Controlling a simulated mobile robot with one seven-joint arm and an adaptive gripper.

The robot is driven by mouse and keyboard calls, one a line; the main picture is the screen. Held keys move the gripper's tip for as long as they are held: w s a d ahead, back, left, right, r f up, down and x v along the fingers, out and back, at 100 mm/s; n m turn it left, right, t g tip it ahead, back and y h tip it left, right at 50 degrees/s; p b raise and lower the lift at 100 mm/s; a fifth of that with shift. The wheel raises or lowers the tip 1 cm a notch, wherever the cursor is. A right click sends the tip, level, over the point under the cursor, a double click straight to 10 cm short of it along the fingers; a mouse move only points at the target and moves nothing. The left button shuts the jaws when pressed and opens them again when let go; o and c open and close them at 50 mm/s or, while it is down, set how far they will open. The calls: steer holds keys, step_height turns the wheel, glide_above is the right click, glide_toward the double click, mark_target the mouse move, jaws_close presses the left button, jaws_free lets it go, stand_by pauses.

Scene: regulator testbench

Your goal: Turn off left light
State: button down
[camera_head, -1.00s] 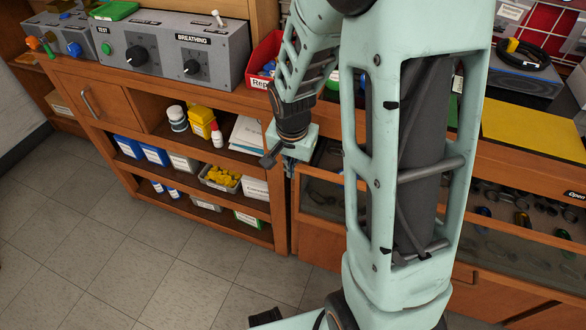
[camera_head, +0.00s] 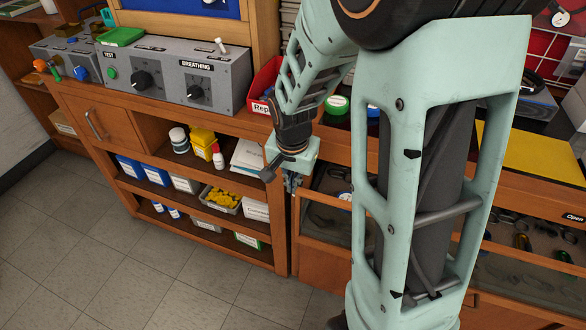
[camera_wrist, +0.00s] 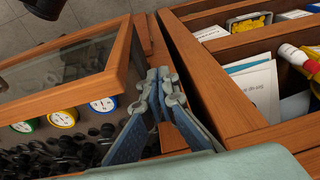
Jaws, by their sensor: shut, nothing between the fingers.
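No light or light switch can be clearly identified in either view. A grey testbench box (camera_head: 170,77) stands on the wooden counter at the upper left of the head view. It carries black knobs, a green button, the labels TEST and BREATHING, and a small white lever (camera_head: 221,45) on top. My gripper (camera_head: 291,186) hangs at the counter's front, right of the open shelves and well away from the box. In the wrist view my gripper (camera_wrist: 160,76) has its fingers together and empty, above the wooden edge between a glass-fronted case and the shelves.
A red bin (camera_head: 263,84) sits on the counter between the box and my arm. Shelves (camera_head: 205,183) below hold bottles and boxes. The glass-fronted case (camera_wrist: 70,75) with gauges lies close beside my gripper. The tiled floor (camera_head: 75,230) at left is clear.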

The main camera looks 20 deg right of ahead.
steer(key=v, duration=1)
